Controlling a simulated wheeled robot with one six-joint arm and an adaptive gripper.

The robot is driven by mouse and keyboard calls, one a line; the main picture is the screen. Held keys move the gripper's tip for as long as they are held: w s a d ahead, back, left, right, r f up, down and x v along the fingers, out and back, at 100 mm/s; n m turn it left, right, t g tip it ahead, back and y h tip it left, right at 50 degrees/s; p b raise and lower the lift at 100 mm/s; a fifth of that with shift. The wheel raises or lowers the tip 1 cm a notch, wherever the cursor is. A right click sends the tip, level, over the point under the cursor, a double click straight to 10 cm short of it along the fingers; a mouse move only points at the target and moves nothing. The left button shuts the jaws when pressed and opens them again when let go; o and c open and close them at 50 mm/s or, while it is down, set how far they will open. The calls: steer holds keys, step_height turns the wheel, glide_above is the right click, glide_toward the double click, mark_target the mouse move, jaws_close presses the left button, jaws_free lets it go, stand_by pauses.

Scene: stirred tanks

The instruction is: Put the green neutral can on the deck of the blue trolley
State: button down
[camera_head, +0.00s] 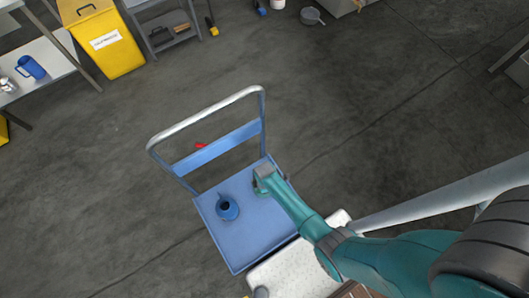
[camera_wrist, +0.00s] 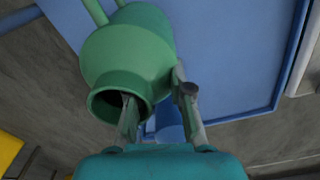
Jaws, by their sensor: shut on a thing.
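The green can (camera_wrist: 128,55) fills the upper left of the wrist view, its round open mouth toward the camera. My gripper (camera_wrist: 157,98) is shut on its rim, one finger inside the mouth and the other outside. In the head view the green can (camera_head: 259,188) is mostly hidden under my wrist, over the right part of the blue trolley's deck (camera_head: 245,243). The deck also shows behind the can in the wrist view (camera_wrist: 235,60). I cannot tell whether the can touches the deck.
A blue can (camera_head: 228,208) stands on the deck left of my gripper. The trolley's handle (camera_head: 205,118) rises at the far side. A yellow bin (camera_head: 103,42) and a bench with a blue jug (camera_head: 31,67) are at the upper left. The floor around the trolley is mostly clear.

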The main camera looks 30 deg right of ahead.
steer(key=shift+f, duration=1.5)
steer(key=c, duration=1.1)
jaws_free()
steer(key=shift+o, duration=0.2)
step_height(320, 180, up, 12)
steer(key=shift+r, duration=0.15)
